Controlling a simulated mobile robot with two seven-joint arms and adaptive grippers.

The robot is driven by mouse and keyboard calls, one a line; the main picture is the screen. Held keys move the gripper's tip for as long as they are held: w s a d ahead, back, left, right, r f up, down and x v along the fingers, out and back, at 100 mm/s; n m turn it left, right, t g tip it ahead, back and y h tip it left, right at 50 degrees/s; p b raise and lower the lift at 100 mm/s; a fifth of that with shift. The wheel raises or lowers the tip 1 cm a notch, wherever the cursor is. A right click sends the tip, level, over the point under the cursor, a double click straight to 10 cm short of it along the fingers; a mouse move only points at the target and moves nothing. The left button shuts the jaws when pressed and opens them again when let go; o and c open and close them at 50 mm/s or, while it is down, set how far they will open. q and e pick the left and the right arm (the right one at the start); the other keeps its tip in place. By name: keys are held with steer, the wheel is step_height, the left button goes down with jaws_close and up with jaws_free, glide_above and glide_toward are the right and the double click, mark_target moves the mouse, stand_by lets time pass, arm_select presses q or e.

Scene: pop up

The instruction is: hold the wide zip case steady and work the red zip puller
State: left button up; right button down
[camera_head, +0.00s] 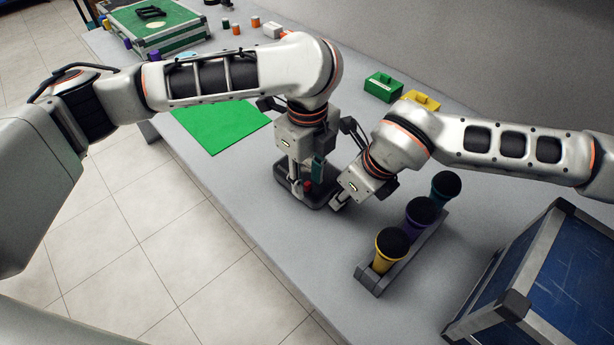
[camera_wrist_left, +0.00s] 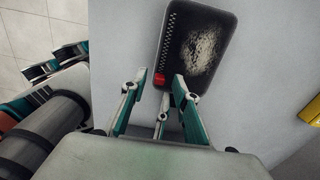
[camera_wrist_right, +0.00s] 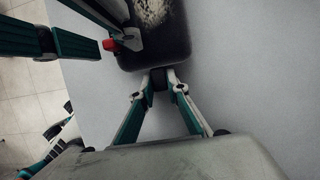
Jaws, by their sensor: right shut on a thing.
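The black zip case (camera_head: 318,194) lies flat on the grey table, with a worn pale patch on its top in the left wrist view (camera_wrist_left: 228,52). A zip runs along one long side. The red zip puller (camera_wrist_left: 160,79) sits near the case's corner; it also shows in the head view (camera_head: 307,185). My left gripper (camera_wrist_left: 154,85) is open above that corner, its fingers on either side of the puller, not visibly closed on it. My right gripper (camera_wrist_right: 158,80) is shut on the near short edge of the case; its fingers partly hide the grip.
A rack (camera_head: 372,281) with yellow, purple and teal dark-topped items stands right of the case. A blue crate (camera_head: 560,270) is at the lower right. A green mat (camera_head: 220,124) and green case (camera_head: 150,32) are at the left.

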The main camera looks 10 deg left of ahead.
steer(key=shift+s+f, duration=0.1)
steer(key=shift+f, duration=0.05)
arm_select(q)
step_height(320, 180, up, 12)
stand_by(0.4)
arm_select(e)
steer(key=c, duration=1.9)
jaws_free()
steer(key=shift+r, duration=0.2)
steer(key=v, duration=1.1)
steer(key=shift+r, duration=0.4)
steer(key=shift+d, duration=0.1)
